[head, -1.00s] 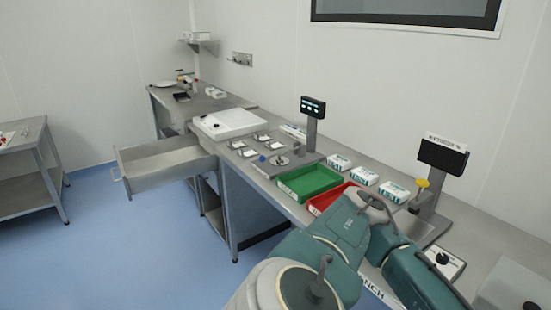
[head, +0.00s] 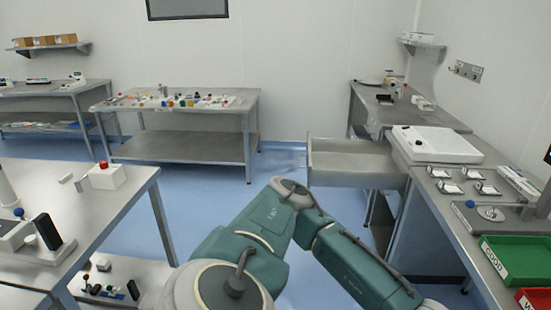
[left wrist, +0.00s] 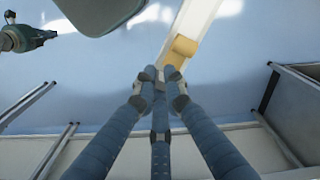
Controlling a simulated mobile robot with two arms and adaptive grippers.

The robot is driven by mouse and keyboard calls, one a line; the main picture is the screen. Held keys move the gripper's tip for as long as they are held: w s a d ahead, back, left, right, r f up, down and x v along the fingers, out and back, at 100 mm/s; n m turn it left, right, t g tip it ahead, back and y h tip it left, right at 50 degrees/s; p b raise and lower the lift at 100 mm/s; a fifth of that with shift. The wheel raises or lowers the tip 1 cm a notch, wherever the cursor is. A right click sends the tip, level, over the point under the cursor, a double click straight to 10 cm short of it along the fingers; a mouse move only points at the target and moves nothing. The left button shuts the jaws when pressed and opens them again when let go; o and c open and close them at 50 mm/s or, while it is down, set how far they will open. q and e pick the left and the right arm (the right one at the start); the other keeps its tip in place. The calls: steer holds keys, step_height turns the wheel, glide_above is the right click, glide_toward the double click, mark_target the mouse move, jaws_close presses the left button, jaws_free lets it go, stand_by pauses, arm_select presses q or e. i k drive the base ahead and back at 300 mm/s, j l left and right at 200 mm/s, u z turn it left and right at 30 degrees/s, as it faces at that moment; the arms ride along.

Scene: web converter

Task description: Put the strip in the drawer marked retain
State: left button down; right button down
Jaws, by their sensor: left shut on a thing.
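In the left wrist view, my left gripper (left wrist: 163,82) is shut on a long pale strip (left wrist: 203,14). The strip has a tan-yellow patch near the fingers and runs upward out of the frame. In the head view my left arm is in front, but its gripper and the strip are out of sight. An open drawer (head: 352,165) sticks out leftward from the right-hand bench, beyond my arm. Its inside looks empty; no mark is readable on it. My right gripper is not seen.
The right bench (head: 440,205) carries a white flat device (head: 434,145), small pads, a green bin (head: 515,257) and a red bin (head: 533,298). A left table (head: 105,215) holds small devices. A cluttered table (head: 180,105) stands at the back. Blue floor lies open before the drawer.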

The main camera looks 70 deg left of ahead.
mark_target(360, 170)
steer(key=i+j+u, duration=0.5)
steer(key=j, duration=0.15)
steer(key=i+j+u, duration=1)
